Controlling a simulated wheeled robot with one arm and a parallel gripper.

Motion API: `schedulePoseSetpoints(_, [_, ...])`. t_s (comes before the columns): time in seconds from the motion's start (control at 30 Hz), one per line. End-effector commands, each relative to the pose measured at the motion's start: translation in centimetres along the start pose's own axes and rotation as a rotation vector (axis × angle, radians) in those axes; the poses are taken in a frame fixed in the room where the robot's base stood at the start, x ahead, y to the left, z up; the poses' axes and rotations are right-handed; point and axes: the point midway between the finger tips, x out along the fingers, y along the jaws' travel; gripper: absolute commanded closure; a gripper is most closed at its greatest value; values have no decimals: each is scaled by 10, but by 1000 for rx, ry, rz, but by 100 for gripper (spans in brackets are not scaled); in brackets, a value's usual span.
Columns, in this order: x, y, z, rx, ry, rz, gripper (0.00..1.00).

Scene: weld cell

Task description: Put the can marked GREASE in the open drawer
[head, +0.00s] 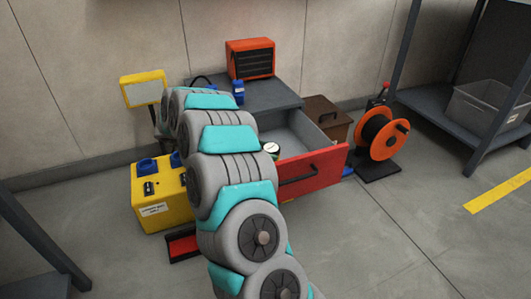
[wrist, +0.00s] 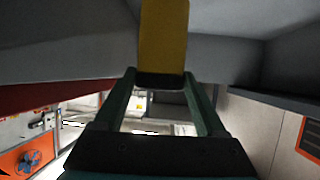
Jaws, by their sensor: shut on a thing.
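My gripper (wrist: 160,80) is shut on a yellow, can-like thing (wrist: 164,38) in the wrist view; no marking on it can be read. In the head view my arm hides the gripper. The open drawer (head: 312,175) has a red front with a dark handle and a grey inside, pulled out from a grey cabinet. A round pale lid with a dark rim (head: 272,148) shows beside my arm at the drawer's left side. I cannot tell whether it is the held thing. Grey panels, which look like drawer walls, surround the held thing in the wrist view.
The cabinet top (head: 265,95) carries an orange heater (head: 250,59) and a small blue item (head: 238,91). A yellow box (head: 155,198) stands left of my arm. A brown box (head: 328,117) and an orange reel (head: 382,135) stand right of the drawer.

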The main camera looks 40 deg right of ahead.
Motion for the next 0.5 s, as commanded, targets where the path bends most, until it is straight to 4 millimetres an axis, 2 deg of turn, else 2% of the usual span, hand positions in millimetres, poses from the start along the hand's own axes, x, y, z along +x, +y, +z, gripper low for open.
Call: schedulePoseSetpoints(0.5, [3, -1, 7, 1, -1, -2, 100])
